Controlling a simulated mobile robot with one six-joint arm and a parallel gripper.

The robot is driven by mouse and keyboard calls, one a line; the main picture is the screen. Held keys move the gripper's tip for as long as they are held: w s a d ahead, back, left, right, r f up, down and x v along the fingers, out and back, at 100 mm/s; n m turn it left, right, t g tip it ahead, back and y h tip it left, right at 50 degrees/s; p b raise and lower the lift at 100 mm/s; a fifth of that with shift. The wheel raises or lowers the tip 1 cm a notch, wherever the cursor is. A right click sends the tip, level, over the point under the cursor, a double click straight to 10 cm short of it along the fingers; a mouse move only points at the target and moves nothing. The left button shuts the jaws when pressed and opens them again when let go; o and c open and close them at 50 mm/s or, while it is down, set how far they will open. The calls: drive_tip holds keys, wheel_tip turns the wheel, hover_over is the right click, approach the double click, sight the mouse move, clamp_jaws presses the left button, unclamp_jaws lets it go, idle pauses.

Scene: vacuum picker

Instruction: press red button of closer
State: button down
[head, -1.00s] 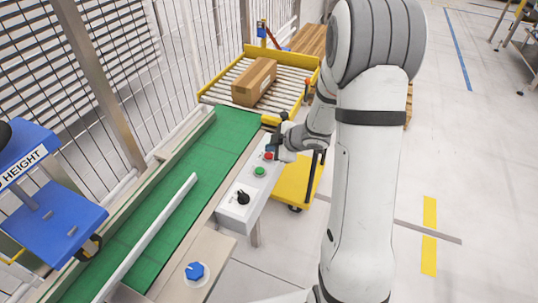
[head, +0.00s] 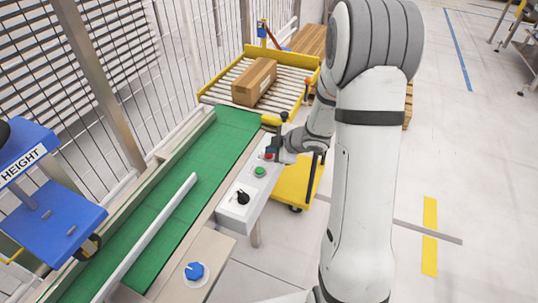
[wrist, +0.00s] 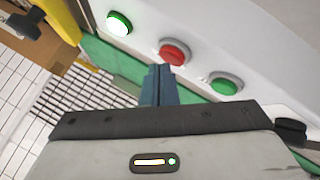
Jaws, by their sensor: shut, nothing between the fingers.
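The red button (wrist: 174,51) sits on the white control panel (wrist: 265,50), between a lit white-green button (wrist: 119,23) and a green button (wrist: 227,83) in the wrist view. My gripper (wrist: 159,70) is shut and empty, its bluish fingertips just below the red button in that picture. I cannot tell whether they touch it. In the head view my gripper (head: 272,153) is at the far end of the panel (head: 229,208), over the red button (head: 268,157), which is partly hidden. The green button (head: 259,171) and a black knob (head: 243,197) are nearer.
A green conveyor (head: 190,172) runs left of the panel. A cardboard box (head: 254,82) lies on a yellow-framed roller table (head: 308,76) beyond. A blue knob (head: 195,271) is in front. The floor to the right is mostly clear.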

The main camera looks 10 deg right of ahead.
sight(272, 156)
drive_tip(key=shift+f, duration=0.35)
drive_tip(key=shift+r, duration=0.1)
idle(0.4)
drive_tip(key=shift+r+p, duration=0.75)
wheel_tip(272, 156, up, 5)
drive_tip(key=p, duration=0.5)
idle(0.6)
